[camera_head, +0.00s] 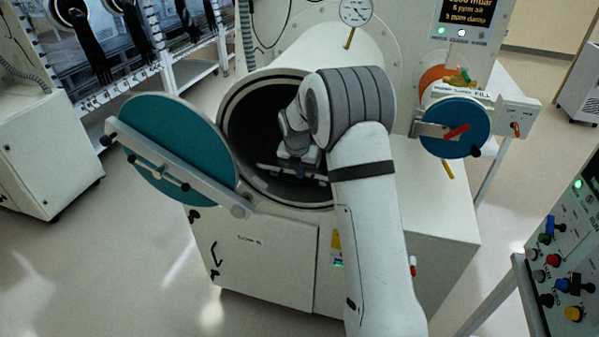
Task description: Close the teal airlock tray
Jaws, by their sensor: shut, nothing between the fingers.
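The large airlock (265,90) is a round white chamber with a dark inside. Its round teal door (175,125) stands swung open to the left, with a grey bar across it. Inside the chamber, a tray (268,168) shows as a pale edge low in the opening; no teal shows on it, and much of it is hidden by my arm. My gripper (300,172) reaches into the chamber mouth just at the tray's front. It is shut with nothing in it; whether it touches the tray I cannot tell.
A smaller port with a blue door (455,128) and red handle is at the right. A round gauge (355,11) stands above the chamber. A control panel (565,262) with coloured knobs is at the lower right. The floor at the lower left is clear.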

